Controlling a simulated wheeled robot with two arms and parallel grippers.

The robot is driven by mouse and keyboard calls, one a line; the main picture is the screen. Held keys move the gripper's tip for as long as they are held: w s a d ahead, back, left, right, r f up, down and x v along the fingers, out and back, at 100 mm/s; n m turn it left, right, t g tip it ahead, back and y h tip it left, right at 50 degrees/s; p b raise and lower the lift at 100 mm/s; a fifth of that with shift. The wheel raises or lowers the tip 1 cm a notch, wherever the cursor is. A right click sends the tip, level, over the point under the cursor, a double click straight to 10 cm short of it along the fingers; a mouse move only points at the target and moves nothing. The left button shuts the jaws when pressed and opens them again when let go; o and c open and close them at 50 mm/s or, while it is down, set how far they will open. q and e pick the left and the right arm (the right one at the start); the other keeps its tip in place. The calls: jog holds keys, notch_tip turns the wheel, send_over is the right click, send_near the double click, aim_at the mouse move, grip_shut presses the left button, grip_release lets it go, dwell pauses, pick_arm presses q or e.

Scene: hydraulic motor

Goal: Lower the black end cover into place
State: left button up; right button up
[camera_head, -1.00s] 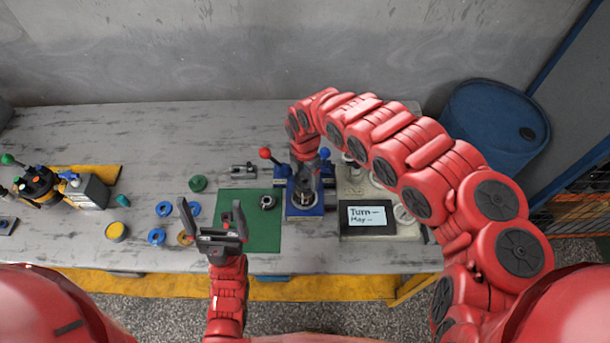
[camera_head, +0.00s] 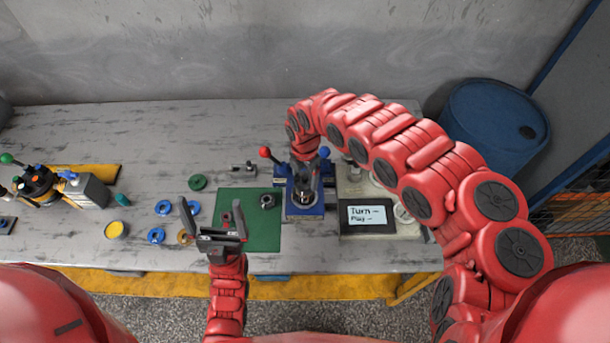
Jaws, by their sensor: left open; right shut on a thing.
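My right gripper (camera_head: 306,172) points down over the blue fixture (camera_head: 304,211) at the middle of the bench. It is shut on a dark part, which I take to be the black end cover (camera_head: 305,195). The part sits low at the fixture's centre. The gripper and arm hide most of it, so I cannot tell whether it is seated or just above. My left gripper (camera_head: 212,222) is open and empty, above the front left edge of the green mat.
A small dark metal ring (camera_head: 267,201) lies on the green mat (camera_head: 262,235). A lettered display (camera_head: 370,215) stands right of the fixture. Levers with red and blue knobs flank my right gripper.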

jog(key=shift+f+b, duration=0.35)
jog(key=shift+f, duration=0.1)
dwell(0.5)
jog(key=o, duration=1.6)
jog(key=shift+c, duration=0.2)
jog(key=shift+r+p, duration=2.3)
jog(key=shift+r, duration=0.45)
